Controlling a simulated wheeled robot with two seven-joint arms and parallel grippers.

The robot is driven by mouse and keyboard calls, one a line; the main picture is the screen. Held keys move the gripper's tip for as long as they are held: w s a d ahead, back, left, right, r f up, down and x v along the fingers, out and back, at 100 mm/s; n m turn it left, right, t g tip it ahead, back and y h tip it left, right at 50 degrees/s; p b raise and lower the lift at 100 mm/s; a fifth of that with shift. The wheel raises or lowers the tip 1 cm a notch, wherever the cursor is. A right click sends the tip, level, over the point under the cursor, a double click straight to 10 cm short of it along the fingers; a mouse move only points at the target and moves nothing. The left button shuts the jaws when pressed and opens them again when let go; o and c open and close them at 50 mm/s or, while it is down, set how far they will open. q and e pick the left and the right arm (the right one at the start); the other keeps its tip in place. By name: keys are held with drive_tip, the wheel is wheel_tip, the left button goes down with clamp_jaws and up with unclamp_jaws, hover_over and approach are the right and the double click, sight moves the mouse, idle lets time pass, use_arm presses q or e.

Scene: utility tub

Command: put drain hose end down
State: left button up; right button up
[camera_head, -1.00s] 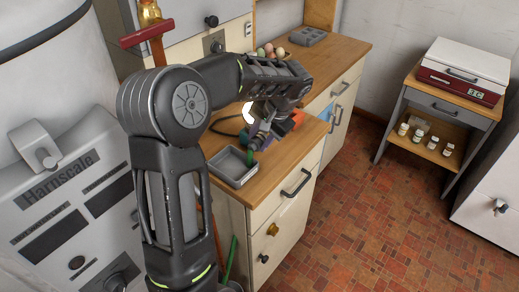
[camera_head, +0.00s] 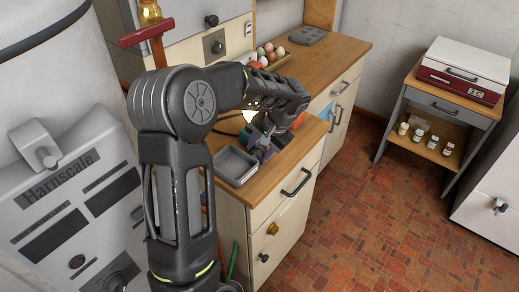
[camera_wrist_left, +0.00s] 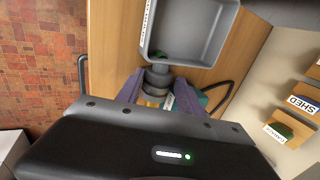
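The drain hose end (camera_wrist_left: 157,77) shows in the left wrist view as a grey collar with a green tip, which reaches the near edge of the grey tray (camera_wrist_left: 203,58). My left gripper (camera_wrist_left: 157,88) has its purple fingers on both sides of the hose end and appears shut on it. In the head view, my left gripper (camera_head: 258,147) is low over the wooden counter (camera_head: 245,188), beside the grey tray (camera_head: 231,179); the hose end is mostly hidden there. A dark hose loop (camera_wrist_left: 222,97) lies to the right in the wrist view. My right gripper is not in view.
Coloured balls (camera_head: 267,54) and a grey block with recesses (camera_head: 308,36) sit at the counter's back. A side table (camera_head: 450,105) carries a red and white appliance (camera_head: 466,72), with several small jars below. Some counter remains clear near the front edge.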

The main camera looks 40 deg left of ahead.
use_arm(q)
drive_tip(key=shift+r, duration=0.2)
drive_tip(key=shift+d+r, duration=0.15)
drive_tip(key=shift+r, duration=0.1)
drive_tip(key=v, duration=1.1)
drive_tip(key=shift+r+b, duration=0.2)
drive_tip(key=shift+b, duration=0.1)
drive_tip(key=shift+w+f, duration=0.1)
